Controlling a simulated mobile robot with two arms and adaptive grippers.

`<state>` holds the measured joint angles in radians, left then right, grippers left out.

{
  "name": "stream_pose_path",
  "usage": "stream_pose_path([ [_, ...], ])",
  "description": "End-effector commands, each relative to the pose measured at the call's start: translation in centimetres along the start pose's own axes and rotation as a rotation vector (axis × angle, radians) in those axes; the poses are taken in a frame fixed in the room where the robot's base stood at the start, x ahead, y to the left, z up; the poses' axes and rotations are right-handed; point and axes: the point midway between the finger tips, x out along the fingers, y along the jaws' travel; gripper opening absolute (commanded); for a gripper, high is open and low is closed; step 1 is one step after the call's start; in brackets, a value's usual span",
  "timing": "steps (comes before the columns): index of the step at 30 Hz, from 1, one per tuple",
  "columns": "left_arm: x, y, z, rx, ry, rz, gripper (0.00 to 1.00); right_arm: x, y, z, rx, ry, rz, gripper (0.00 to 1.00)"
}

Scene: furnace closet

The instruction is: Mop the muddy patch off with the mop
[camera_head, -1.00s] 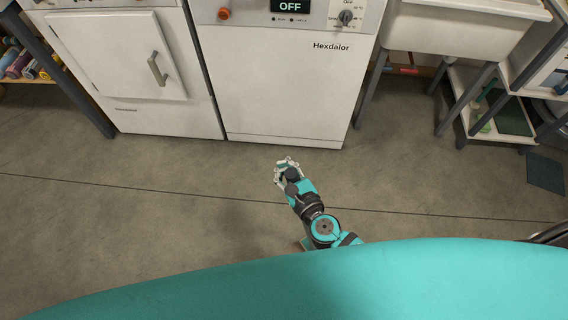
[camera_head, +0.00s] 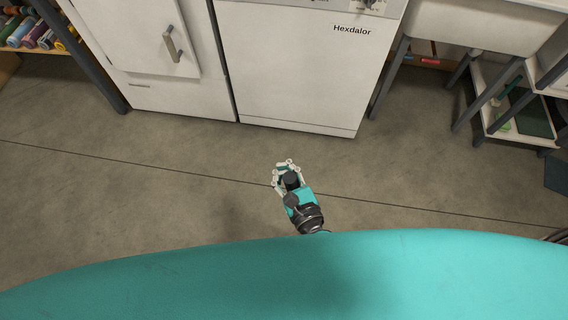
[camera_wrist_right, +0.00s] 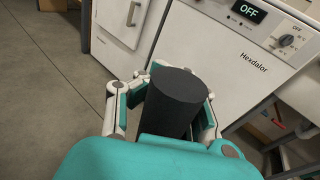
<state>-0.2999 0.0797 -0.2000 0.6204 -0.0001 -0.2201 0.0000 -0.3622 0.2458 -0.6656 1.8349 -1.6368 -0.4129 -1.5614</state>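Neither the mop nor the muddy patch shows in these views. My right gripper (camera_head: 286,165) is over the bare concrete floor in front of the white Hexdalor appliance, near the middle of the head view. Its pale jointed fingers with teal pads curve around a dark cylinder (camera_wrist_right: 176,98) in the right wrist view. That cylinder hides the fingertips, and I cannot tell whether it is part of my gripper. No mop handle is visible at the fingers. My left gripper is out of view.
The white Hexdalor appliance (camera_head: 300,75) and a white cabinet (camera_head: 150,50) line the back. At the right are a sink on grey legs (camera_head: 480,25) and a low shelf (camera_head: 515,110). A shelf with rolls (camera_head: 35,35) is at far left. The floor (camera_head: 120,180) between is clear.

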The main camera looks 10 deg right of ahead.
Motion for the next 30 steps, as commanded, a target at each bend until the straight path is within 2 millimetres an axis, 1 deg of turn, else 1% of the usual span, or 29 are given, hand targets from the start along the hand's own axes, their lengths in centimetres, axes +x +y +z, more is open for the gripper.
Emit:
stream_pose_path([
  [7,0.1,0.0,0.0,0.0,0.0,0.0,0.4,-0.1,0.3,0.0,0.004,-0.001,0.002,0.0],
  [21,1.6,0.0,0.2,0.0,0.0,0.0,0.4,-2.1,3.9,0.5,0.044,-0.026,0.006,0.0],
  [24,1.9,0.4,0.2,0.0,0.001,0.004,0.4,-2.5,4.6,0.6,0.053,-0.03,0.006,0.0],
  [30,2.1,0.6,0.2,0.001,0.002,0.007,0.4,-2.9,5.4,0.9,0.061,-0.038,0.007,0.0],
])
